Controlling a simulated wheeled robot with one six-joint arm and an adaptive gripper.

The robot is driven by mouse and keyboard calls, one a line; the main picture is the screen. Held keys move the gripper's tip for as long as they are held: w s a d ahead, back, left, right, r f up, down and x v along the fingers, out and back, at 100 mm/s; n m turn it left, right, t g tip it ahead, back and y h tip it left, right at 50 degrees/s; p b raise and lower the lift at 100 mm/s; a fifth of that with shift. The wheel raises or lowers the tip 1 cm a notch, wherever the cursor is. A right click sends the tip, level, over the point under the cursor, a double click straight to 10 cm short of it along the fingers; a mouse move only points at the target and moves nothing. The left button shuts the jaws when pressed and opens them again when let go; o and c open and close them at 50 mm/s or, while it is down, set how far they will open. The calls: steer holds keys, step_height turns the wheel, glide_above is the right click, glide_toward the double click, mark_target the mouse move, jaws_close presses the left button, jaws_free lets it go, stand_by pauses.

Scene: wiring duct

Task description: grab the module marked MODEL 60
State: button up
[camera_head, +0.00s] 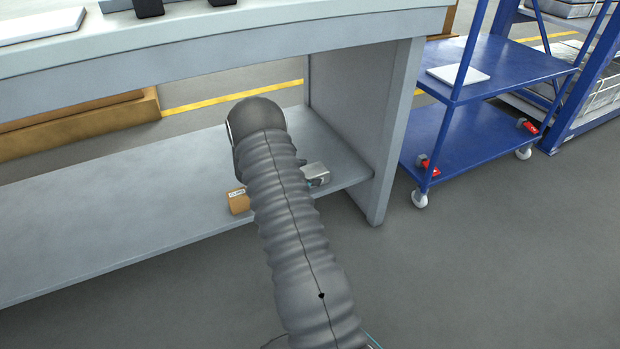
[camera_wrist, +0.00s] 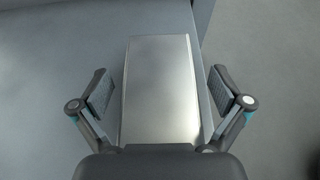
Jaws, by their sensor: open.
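A silver metal module (camera_wrist: 158,85) with a plain, smooth face fills the middle of the wrist view. No marking is readable on it, so I cannot tell if it is MODEL 60. My gripper (camera_wrist: 160,88) is open, with one finger pad on each side of the module and a gap on both sides. In the head view a silver piece (camera_head: 317,173) shows just right of my arm on the lower shelf; my arm hides part of it and my fingers are mostly hidden.
The lower grey shelf (camera_head: 130,195) lies under the workbench top (camera_head: 200,50). A small orange-brown box (camera_head: 238,201) with a white label sits by the shelf's front edge, left of my arm. The bench leg (camera_head: 393,130) and a blue cart (camera_head: 465,140) stand to the right.

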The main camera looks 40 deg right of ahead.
steer(key=shift+d, duration=0.1)
steer(key=shift+c, duration=0.3)
steer(key=c, duration=1.6)
